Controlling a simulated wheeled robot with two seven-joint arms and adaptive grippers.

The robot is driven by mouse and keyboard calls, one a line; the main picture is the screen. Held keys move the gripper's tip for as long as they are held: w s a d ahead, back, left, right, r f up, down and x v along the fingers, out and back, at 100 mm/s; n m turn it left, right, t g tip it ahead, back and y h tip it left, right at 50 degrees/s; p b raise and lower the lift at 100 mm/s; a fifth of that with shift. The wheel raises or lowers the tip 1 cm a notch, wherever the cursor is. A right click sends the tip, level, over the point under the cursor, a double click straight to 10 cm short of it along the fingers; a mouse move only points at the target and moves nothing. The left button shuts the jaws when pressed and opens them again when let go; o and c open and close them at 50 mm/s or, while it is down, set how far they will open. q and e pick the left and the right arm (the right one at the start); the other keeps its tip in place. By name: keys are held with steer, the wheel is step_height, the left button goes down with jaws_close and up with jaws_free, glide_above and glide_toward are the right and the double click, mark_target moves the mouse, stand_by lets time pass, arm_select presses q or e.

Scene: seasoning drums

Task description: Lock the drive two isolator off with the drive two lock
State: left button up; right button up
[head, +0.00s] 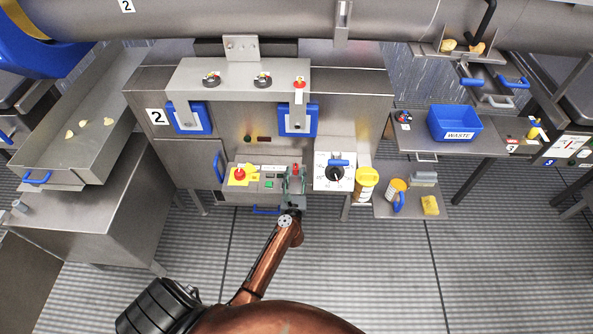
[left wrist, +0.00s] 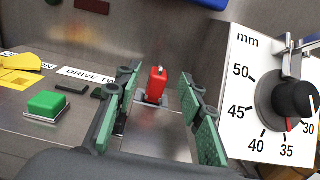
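A small upright red piece with a silvery top (left wrist: 157,84) stands in a grey base on the steel panel; it looks like the lock, and in the head view it shows as a red spot (head: 295,168). My left gripper (head: 293,190) is over the right end of the panel. In the left wrist view its green-padded fingers (left wrist: 158,112) are apart, with the red piece beyond and between them, not visibly touched. A "DRIVE TWO" label (left wrist: 84,74) lies left of it. My right gripper is out of view.
A white mm dial box (head: 334,171) stands close right of the gripper. A green button (left wrist: 46,104) is to the left. Yellow-lidded jars (head: 366,186) stand on a shelf at right. A blue waste bin (head: 454,122) is further right.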

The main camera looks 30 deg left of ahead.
mark_target(296, 170)
arm_select(q)
steer(key=x, duration=0.4)
steer(key=shift+f+b, duration=0.15)
steer(key=shift+b, duration=0.2)
steer(key=shift+c, duration=0.4)
jaws_close()
